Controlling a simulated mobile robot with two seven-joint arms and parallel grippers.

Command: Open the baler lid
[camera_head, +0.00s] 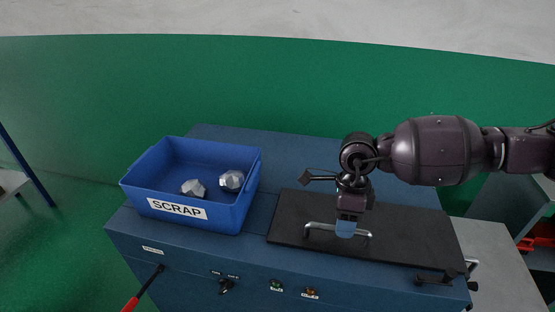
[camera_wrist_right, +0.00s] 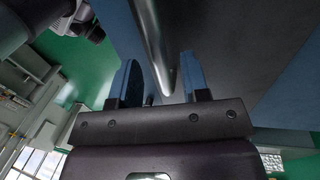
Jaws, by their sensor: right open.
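The baler lid (camera_head: 410,233) is a flat black panel lying closed on top of the blue baler (camera_head: 180,240). A silver bar handle (camera_head: 322,228) stands on the lid near its front edge. My right gripper (camera_head: 345,230) is at the handle, pointing down. In the right wrist view, the open fingers (camera_wrist_right: 160,80) stand on either side of the silver handle (camera_wrist_right: 150,40), with gaps showing beside the bar. The right gripper partly hides the handle in the head view. My left gripper is not in view.
A blue SCRAP bin (camera_head: 228,213) holding crumpled foil lumps (camera_head: 193,188) sits on the baler left of the lid. A red-handled lever (camera_head: 131,303), a black knob (camera_head: 226,286) and buttons (camera_head: 276,285) are on the front. A black latch (camera_head: 434,279) is at the lid's front right.

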